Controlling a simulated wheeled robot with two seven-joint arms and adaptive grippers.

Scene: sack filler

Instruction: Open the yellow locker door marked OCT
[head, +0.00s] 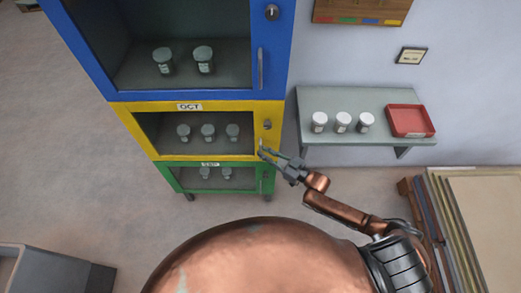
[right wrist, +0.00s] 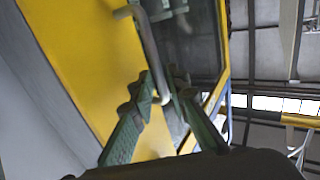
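The yellow locker (head: 141,134) sits between a blue locker above and a green one below. Its label OCT (head: 189,107) is on the top edge of the frame. Its door looks closed, and several grey-lidded jars (head: 208,132) show behind the window. A metal bar handle (right wrist: 146,45) is on the yellow door's right side, below a round lock (head: 267,125). My right gripper (head: 264,153) is at this handle. In the right wrist view its green fingers (right wrist: 161,84) converge on both sides of the bar's lower part, close against it. My left gripper is not in view.
The blue locker (head: 200,95) and green locker (head: 165,178) have their own doors. A grey wall shelf (head: 384,97) with white-lidded jars and a red tray (head: 410,134) stands right of the lockers. Panels (head: 480,215) lean at the lower right.

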